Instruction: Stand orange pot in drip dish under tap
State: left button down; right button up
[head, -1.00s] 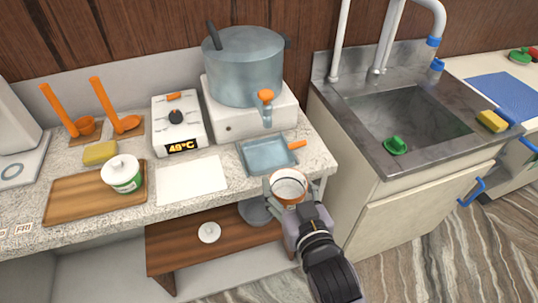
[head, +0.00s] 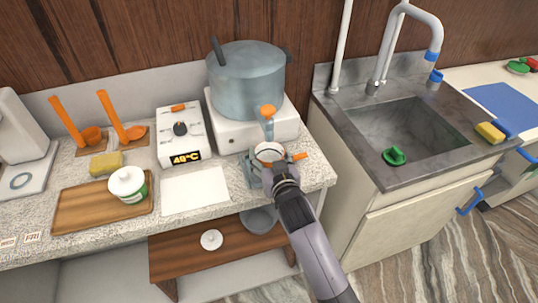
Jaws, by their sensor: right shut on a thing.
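The orange pot (head: 270,153), with a pale inside, is held in my right gripper (head: 273,163), which is shut on it. The pot is over the drip dish, right below the tap (head: 268,126) with its orange knob. The drip dish (head: 249,172) is a shallow blue-grey tray on the counter, mostly hidden by the pot and gripper. An orange handle (head: 299,156) shows at its right. I cannot tell whether the pot's base touches the dish. My left gripper is not in view.
A large lidded steel vessel (head: 247,82) stands on a white base behind the tap. A sink (head: 405,125) is at the right. A lower shelf (head: 183,257) holds a grey bowl (head: 259,220).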

jog(key=shift+f, duration=0.35)
jog(key=shift+f, duration=0.15)
jog(key=o, duration=1.1)
jog(key=shift+r, duration=0.2)
jog(key=b+v, duration=0.1)
jog(key=v, duration=1.1)
